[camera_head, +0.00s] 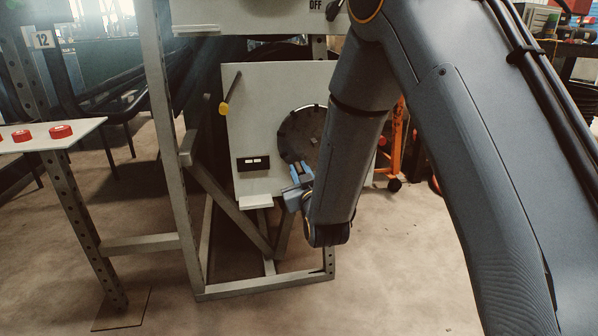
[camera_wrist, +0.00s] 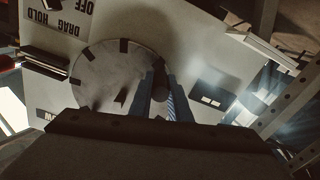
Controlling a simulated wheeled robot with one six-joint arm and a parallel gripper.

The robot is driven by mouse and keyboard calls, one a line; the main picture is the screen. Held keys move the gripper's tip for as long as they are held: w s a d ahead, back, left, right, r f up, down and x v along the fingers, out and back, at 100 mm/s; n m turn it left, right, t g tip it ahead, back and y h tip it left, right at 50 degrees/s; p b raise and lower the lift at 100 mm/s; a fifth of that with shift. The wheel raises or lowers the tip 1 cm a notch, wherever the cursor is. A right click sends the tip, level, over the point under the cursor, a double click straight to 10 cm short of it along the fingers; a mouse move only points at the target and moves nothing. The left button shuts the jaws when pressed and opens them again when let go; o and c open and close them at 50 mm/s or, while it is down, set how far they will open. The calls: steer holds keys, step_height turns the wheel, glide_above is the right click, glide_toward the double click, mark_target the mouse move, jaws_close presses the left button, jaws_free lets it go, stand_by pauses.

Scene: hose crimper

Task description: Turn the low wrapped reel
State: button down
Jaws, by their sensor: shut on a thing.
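The low reel (camera_head: 302,130) is a dark round disc with black marks around its rim. It is mounted on a pale panel (camera_head: 255,105) low in a grey frame, and my arm hides its right part. In the wrist view the reel (camera_wrist: 105,75) shows more fully, with a small pointer-like dark shape on its face. My gripper (camera_head: 298,180) is at the reel's lower edge. In the wrist view my gripper's blue fingers (camera_wrist: 161,80) are shut on a dark peg (camera_wrist: 160,72) near the reel's rim. The fingertips partly hide the peg.
A grey frame post (camera_head: 170,130) stands to the left. A white table (camera_head: 45,135) holds red rolls at far left. An orange stand (camera_head: 396,140) is behind my arm.

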steer(key=shift+w+d+f+n+p, duration=0.1)
steer(key=shift+d+f+n+p, duration=0.35)
steer(key=shift+n, duration=0.25)
steer(key=shift+w+d+f, duration=0.2)
steer(key=shift+d, duration=0.6)
steer(key=c, duration=1.7)
jaws_free()
steer(key=shift+a+r, duration=0.1)
steer(key=shift+o, duration=0.2)
steer(key=shift+a, duration=0.25)
steer(key=shift+s, duration=0.15)
steer(key=p+v, duration=0.2)
steer(key=v, duration=0.5)
steer(key=shift+s+p, duration=0.35)
steer(key=shift+p, duration=0.05)
steer(key=shift+d, duration=0.15)
